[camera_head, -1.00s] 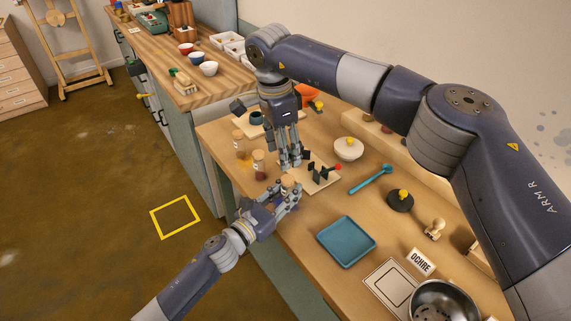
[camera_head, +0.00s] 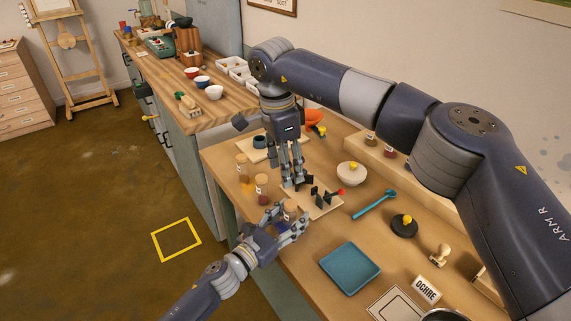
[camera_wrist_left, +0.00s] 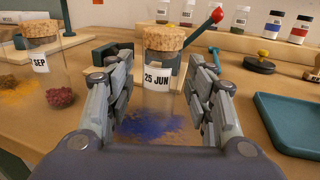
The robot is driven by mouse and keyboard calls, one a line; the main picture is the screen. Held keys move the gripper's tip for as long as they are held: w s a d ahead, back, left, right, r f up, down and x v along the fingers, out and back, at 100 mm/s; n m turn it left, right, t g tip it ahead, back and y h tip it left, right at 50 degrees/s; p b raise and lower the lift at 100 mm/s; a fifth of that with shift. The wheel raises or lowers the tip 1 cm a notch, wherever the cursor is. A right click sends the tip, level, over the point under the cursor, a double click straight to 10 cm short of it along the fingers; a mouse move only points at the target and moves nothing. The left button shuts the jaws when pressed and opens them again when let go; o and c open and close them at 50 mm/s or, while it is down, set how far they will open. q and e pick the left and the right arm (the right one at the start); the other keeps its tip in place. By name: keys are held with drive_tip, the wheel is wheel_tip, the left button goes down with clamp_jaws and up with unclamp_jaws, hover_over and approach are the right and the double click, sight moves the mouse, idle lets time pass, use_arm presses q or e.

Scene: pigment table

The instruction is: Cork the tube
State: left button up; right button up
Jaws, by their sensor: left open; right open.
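The tube (camera_wrist_left: 158,85) labelled "25 JUN" stands upright in the left wrist view, with blue pigment in its lower part. A cork (camera_wrist_left: 164,38) sits at its mouth; I cannot tell how deep it is seated. My left gripper (camera_wrist_left: 158,100) is open, with one finger on each side of the tube; I cannot tell whether they touch it. In the head view, this gripper (camera_head: 291,222) is around the tube near the table's front edge, and the cork (camera_head: 290,206) shows above the fingers. My right gripper (camera_head: 292,185) is open and empty, pointing down just behind the tube.
Two more corked jars (camera_head: 262,187) (camera_head: 243,168) stand left of the grippers. Behind the tube is a board (camera_head: 322,205) with dark upright pieces and a red knob.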

use_arm(q)
drive_tip(key=v, duration=1.2)
